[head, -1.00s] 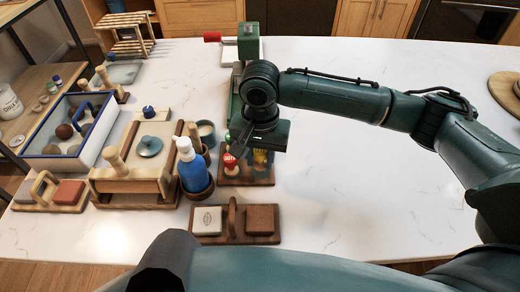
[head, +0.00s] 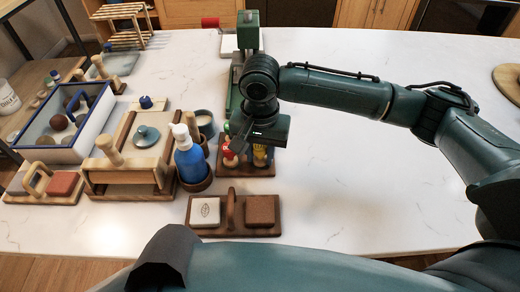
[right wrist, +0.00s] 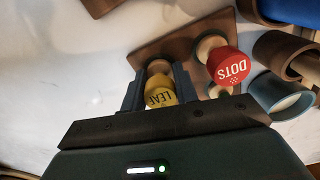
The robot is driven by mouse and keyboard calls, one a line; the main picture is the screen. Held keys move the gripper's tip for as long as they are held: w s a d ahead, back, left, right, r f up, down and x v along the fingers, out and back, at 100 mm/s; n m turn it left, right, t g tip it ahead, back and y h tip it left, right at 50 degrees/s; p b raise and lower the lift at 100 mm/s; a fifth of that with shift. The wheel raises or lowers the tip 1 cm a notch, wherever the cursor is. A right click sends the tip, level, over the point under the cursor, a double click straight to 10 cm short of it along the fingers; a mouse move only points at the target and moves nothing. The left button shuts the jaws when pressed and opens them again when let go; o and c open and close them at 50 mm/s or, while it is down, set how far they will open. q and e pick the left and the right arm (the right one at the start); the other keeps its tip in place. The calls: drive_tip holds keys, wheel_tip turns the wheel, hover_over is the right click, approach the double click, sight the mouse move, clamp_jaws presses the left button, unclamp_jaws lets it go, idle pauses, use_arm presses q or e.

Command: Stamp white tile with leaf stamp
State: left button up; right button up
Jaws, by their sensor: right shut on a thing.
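The white tile (head: 206,211) sits in the left recess of a dark wooden tray and bears an oval leaf mark. The leaf stamp, with a yellow top reading LEAF, shows in the right wrist view (right wrist: 160,94) and partly in the head view (head: 261,156). My right gripper (right wrist: 159,84) is shut on the leaf stamp, one finger on each side. The stamp is at its wooden rack (right wrist: 150,47); I cannot tell whether its base is clear of the rack. In the head view the gripper (head: 257,147) hangs above the rack, behind the tile. My left gripper is not in view.
A red DOTS stamp (right wrist: 229,66) stands close beside the gripper. A brown tile (head: 262,209) shares the tray, with an upright handle (head: 231,208) between. A blue bottle (head: 190,160) stands left of the rack. The counter at right (head: 380,190) is clear.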

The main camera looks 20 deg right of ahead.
drive_tip(key=shift+f, duration=0.1)
drive_tip(key=o, duration=1)
drive_tip(key=shift+o, duration=0.2)
wheel_tip(320, 180, up, 13)
